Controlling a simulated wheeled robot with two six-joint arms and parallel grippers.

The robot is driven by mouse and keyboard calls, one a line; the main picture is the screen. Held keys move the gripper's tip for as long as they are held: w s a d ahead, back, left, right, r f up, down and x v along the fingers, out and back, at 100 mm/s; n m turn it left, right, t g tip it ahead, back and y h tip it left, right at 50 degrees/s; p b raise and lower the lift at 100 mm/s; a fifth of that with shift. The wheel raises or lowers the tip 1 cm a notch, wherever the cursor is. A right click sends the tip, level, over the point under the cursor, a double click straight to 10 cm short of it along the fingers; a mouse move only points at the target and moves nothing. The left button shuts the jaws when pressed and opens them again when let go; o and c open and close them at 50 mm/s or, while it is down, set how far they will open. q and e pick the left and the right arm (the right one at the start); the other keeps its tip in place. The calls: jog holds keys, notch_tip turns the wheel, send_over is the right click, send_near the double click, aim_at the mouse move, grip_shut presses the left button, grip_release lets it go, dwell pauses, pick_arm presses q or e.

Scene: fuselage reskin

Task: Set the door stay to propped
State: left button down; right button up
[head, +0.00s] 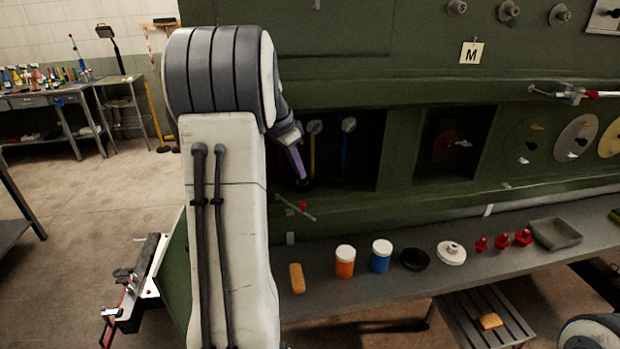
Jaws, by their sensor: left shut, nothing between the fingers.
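My left arm fills the left centre of the head view. Its gripper (299,170) is small, partly hidden by the wrist, and shut with nothing in it. It is at the left side of a dark opening in the green fuselage panel. Just below the opening is a thin grey rod with a red piece (303,206), perhaps the door stay; its setting cannot be read. The gripper appears just above this rod in the picture; no contact can be made out. My right gripper is not in view.
A grey shelf (330,300) below holds an orange jar (345,262), a blue jar (381,256), a black bowl (415,260), several red pieces and a grey tray (555,234). A red-tipped clamp-like part (575,93) sits at upper right. Open floor lies left.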

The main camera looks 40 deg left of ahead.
pick_arm(q)
jog(key=shift+s+a, duration=0.2)
jog(key=shift+a, duration=0.05)
jog(key=shift+f, duration=0.15)
jog(key=p+x, duration=0.4)
jog(key=x, duration=0.5)
jog(key=shift+f, duration=0.4)
jog(key=shift+s+m+b, duration=0.25)
jog(key=shift+m+b, duration=0.05)
jog(key=shift+b, duration=0.45)
